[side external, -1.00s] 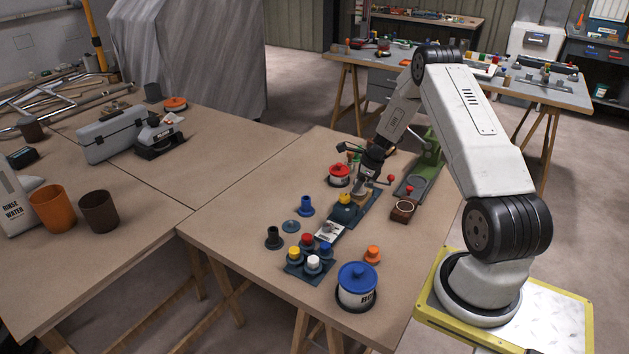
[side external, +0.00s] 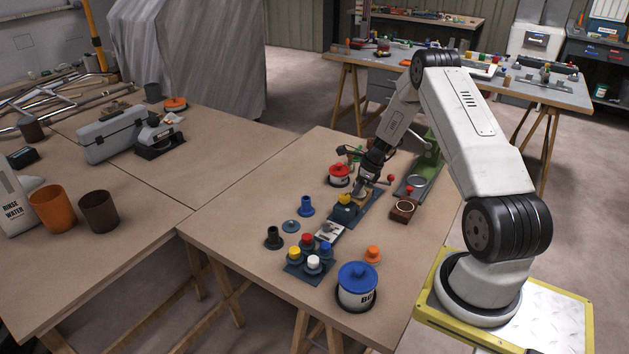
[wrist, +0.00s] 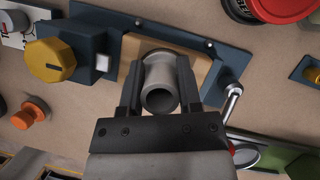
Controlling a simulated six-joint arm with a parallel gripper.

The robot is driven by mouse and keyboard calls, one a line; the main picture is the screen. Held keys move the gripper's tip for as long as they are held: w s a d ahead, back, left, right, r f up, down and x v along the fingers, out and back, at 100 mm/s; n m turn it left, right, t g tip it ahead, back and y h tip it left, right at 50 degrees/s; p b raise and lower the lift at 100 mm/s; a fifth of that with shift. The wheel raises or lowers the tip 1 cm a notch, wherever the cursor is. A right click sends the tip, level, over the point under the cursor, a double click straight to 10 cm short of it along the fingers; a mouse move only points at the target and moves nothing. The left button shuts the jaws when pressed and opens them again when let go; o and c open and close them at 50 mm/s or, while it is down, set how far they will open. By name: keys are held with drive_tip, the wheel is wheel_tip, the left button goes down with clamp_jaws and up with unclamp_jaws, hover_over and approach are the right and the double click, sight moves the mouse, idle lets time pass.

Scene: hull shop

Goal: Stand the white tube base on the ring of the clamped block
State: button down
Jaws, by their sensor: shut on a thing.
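In the wrist view, my gripper (wrist: 159,98) is shut on the white tube base (wrist: 161,72), which looks pale grey with a flared end and a dark open bore facing the camera. One finger presses on each side of it. Behind the tube is the wooden block (wrist: 200,67), held in a dark blue clamp fixture (wrist: 228,82). The block's ring is mostly or wholly hidden behind the tube, and I cannot tell whether the tube touches it. In the side view, my gripper (side external: 364,178) is low over the fixture (side external: 361,209); the tube is hard to make out there.
A yellow knob (wrist: 51,60) stands on the fixture beside the block. A silver clamp lever (wrist: 232,100) is close to the right finger. A red-lidded pot (side external: 339,175) and a brown block with a red knob (side external: 404,207) flank the fixture.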

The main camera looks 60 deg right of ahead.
drive_tip(key=shift+f, duration=0.1)
drive_tip(key=c, duration=0.6)
unclamp_jaws()
drive_tip(key=shift+r, duration=0.2)
drive_tip(key=shift+v, duration=5.4)
